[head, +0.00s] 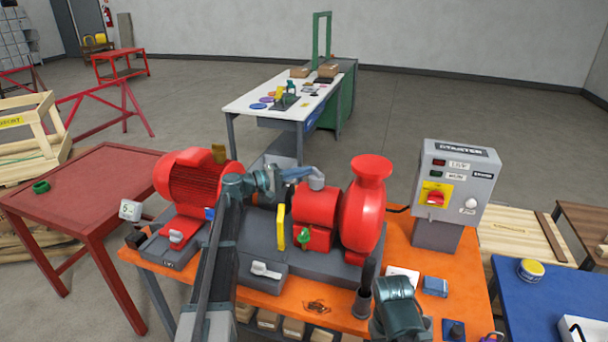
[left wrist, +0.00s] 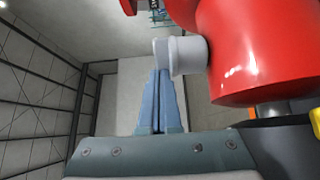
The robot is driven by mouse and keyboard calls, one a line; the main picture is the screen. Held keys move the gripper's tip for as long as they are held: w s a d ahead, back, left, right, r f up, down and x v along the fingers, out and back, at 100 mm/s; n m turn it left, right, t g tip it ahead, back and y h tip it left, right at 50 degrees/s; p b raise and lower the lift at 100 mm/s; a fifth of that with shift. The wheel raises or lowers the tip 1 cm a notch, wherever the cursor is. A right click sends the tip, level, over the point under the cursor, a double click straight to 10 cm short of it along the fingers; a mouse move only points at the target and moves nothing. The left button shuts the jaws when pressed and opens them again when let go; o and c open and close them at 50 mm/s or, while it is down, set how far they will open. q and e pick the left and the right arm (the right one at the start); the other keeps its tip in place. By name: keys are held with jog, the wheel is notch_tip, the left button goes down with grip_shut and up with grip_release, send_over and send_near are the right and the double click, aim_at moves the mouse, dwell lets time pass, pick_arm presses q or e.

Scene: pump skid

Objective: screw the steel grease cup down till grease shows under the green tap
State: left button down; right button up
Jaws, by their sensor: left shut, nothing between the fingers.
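The steel grease cup (head: 316,180) sits on top of the red bearing housing (head: 314,206) of the pump. In the left wrist view the cup (left wrist: 184,55) shows as a pale grey cap and neck beside the red housing. My left gripper (head: 304,171) reaches in from the left at cup height. Its fingers are together and empty, with their tips beside the cup (left wrist: 161,76); I cannot tell whether they touch it. The green tap (head: 304,236) is on the housing's front, below the cup. No grease can be made out under it. My right gripper's fingers are not in view.
The red motor (head: 195,180) stands left of the housing and the red pump body (head: 364,215) right of it. A yellow guard (head: 281,228) stands just left of the tap. The starter box (head: 455,185) rises at right on the orange bench (head: 440,262).

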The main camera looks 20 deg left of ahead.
pick_arm(q)
jog(key=shift+w, duration=1)
dwell(0.5)
